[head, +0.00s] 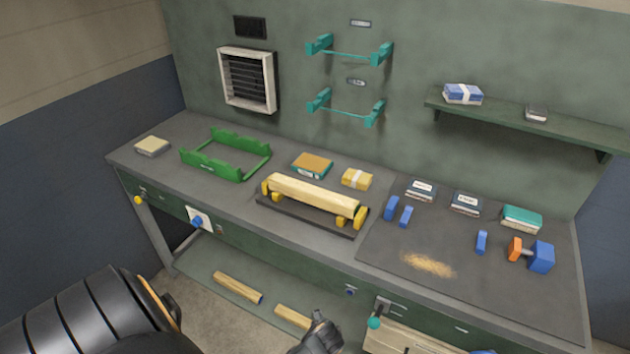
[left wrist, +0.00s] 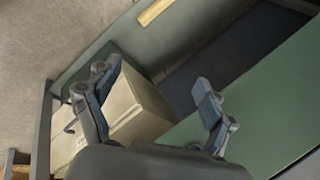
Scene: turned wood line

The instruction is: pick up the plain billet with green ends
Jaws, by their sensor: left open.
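Two plain wooden billets lie on the low shelf under the bench in the head view, a left one (head: 238,287) and a right one (head: 293,317). A thicker pale billet (head: 312,192) rests on yellow supports on the bench top. My left gripper (head: 319,324) is at the bottom of the head view, just right of the right shelf billet. In the left wrist view my left gripper (left wrist: 155,82) is open with nothing between its fingers; part of a billet (left wrist: 155,12) shows at the top edge.
A pale box (left wrist: 135,108) lies beyond the fingers in the left wrist view. The bench front edge (head: 290,242) overhangs the low shelf (head: 196,264). A green cradle (head: 226,172) on the bench is empty. Teal wall brackets (head: 347,109) hold nothing.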

